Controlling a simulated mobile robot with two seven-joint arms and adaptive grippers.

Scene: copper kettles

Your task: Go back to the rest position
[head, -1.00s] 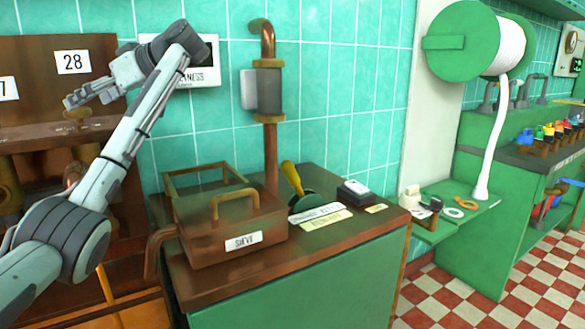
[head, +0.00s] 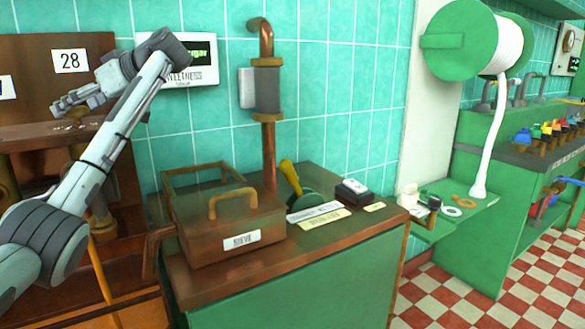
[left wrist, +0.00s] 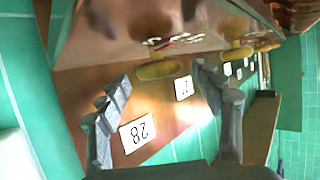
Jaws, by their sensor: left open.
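My left gripper (head: 72,103) is at the upper left of the head view, raised in front of the brown panel with numbered plates. Its fingers point left, away from the counter. In the left wrist view my left gripper (left wrist: 161,74) has its two fingers wide apart with nothing between them. Beyond them are a brass knob (left wrist: 158,70) and the number plate 28 (left wrist: 138,132); I cannot tell how far off these are. My right gripper is in neither view.
The copper sieve box (head: 228,225) stands on the counter, right of my left forearm. A yellow-handled lever (head: 291,178), a copper pipe (head: 270,150) and a wall display (head: 190,75) are near. Farther right is a green shelf (head: 470,213). Red-and-white floor is open at right.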

